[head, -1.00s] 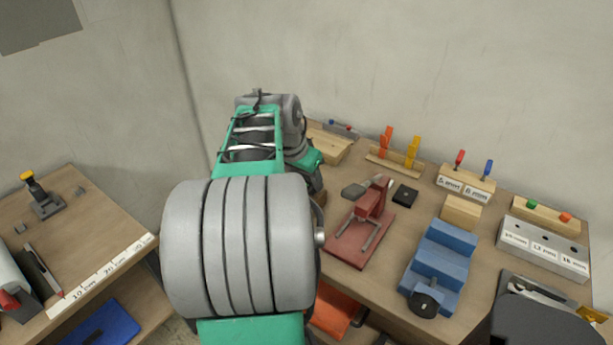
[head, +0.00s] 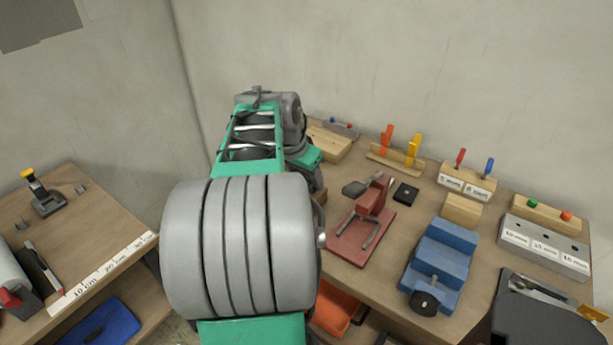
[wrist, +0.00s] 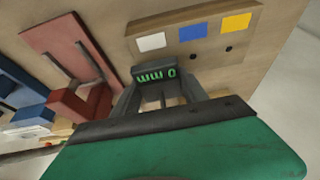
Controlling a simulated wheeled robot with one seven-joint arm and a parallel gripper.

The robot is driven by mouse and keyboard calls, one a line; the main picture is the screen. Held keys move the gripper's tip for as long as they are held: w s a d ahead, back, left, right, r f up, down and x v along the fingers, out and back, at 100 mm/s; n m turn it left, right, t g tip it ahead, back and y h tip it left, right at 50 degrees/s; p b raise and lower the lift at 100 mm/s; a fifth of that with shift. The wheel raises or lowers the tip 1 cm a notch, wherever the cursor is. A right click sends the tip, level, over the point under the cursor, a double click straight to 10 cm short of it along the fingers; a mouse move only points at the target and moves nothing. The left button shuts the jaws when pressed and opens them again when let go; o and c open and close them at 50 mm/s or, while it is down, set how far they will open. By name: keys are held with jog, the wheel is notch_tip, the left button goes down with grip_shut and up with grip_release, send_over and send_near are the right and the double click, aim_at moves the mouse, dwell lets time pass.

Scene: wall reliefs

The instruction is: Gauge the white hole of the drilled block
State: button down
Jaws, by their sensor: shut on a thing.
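The drilled block (wrist: 248,45) is light wood and lies at the top of the wrist view. It bears a white patch (wrist: 151,42), a blue patch (wrist: 193,31) and a yellow patch (wrist: 236,22). Dark holes show below the blue and yellow patches; the hole by the white patch is hidden. My gripper (wrist: 160,88) is shut on a dark gauge (wrist: 155,72) with upside-down green lettering, of which "0 mm" reads. The gauge is in front of the block's white end; I cannot tell whether they touch. In the head view, my arm hides the gripper.
A red clamp (head: 369,211) stands beside the block, at left in the wrist view. A blue vise (head: 439,262), a grey holder labelled in mm (head: 545,246) and pegged racks fill the bench to the right. A second bench (head: 75,225) stands at left. The wall is close behind.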

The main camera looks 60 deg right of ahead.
jog(key=shift+f+b, duration=0.7)
jog(key=shift+f, duration=0.1)
jog(key=c, duration=0.5)
grip_release()
jog(key=shift+r, duration=0.1)
